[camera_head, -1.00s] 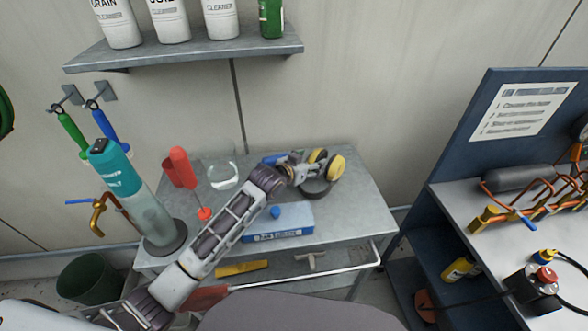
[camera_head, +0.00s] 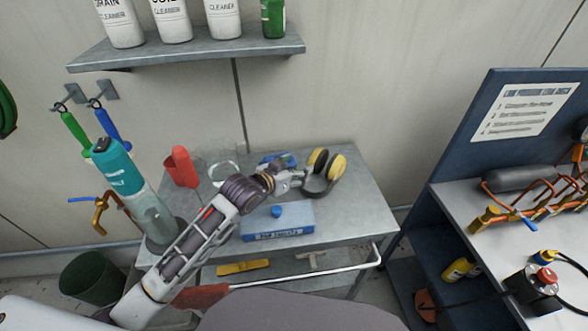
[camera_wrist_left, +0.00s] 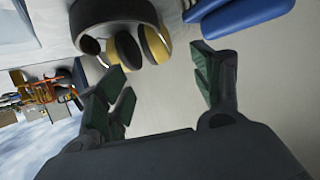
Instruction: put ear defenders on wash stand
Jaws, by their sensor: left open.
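The ear defenders (camera_head: 337,168), with yellow-and-black cups and a dark headband, lie on the grey metal cart top (camera_head: 352,203) toward its back right. They also show at the top of the left wrist view (camera_wrist_left: 153,44). My left gripper (camera_head: 296,181) is open and empty, just left of them in the head view. In the left wrist view its green-padded fingers (camera_wrist_left: 160,88) are spread below the cups, with nothing between them. I cannot identify a separate wash stand in these views. My right gripper is not in view.
A blue box (camera_head: 280,232) stands on the cart in front of the gripper. A red holder (camera_head: 181,167) and teal cylinder (camera_head: 121,168) are at left. A blue object (camera_head: 275,160) lies behind the gripper. A workbench (camera_head: 465,185) with piping is at right.

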